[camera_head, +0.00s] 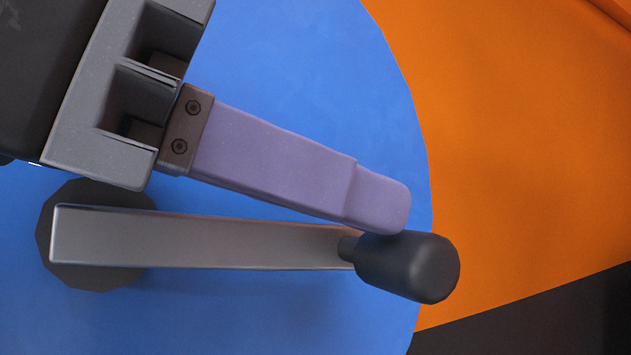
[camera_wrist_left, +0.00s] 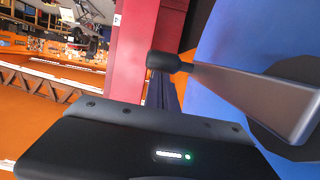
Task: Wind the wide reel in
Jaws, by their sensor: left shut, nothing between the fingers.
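The wide reel's blue round side (camera_head: 300,60) fills much of the head view. A grey metal crank arm (camera_head: 200,240) lies across it, from a dark hub (camera_head: 95,278) at the left to a black knob (camera_head: 415,268) at the right. My left gripper (camera_head: 382,204) comes in from upper left, its purple fingers shut and empty. Its tip overlaps the knob's upper edge in the picture; I cannot tell whether they touch. In the left wrist view, the knob (camera_wrist_left: 167,61) and crank arm (camera_wrist_left: 250,95) show beyond my gripper's dark housing. My right gripper is not in view.
An orange surface (camera_head: 520,150) lies to the right of the reel, with a dark area (camera_head: 540,320) at lower right. In the left wrist view, a red post (camera_wrist_left: 132,50) stands left of the knob, and an orange floor with racks lies farther left.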

